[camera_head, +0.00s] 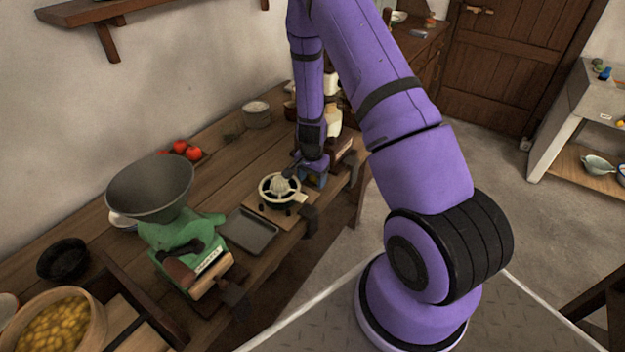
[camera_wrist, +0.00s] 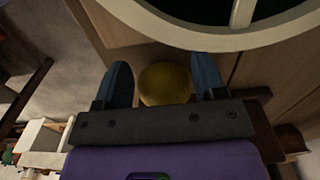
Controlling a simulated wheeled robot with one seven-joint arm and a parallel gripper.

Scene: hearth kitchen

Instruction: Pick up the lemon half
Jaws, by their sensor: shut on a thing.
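The lemon half (camera_wrist: 165,84) shows in the wrist view as a rounded yellow shape between the two blue fingers of my gripper (camera_wrist: 163,66). My gripper is shut on it, with one finger on each side. In the head view my gripper (camera_head: 313,175) is low over the wooden counter, just right of and behind a white ring-shaped device with a ribbed cone. I cannot make out the lemon half in that view. The wrist view does not show clearly whether it touches the surface below.
The ring-shaped device (camera_head: 268,200) is close to my gripper; its pale rim (camera_wrist: 200,38) crosses the top of the wrist view. A pale pot (camera_head: 256,113) stands behind.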

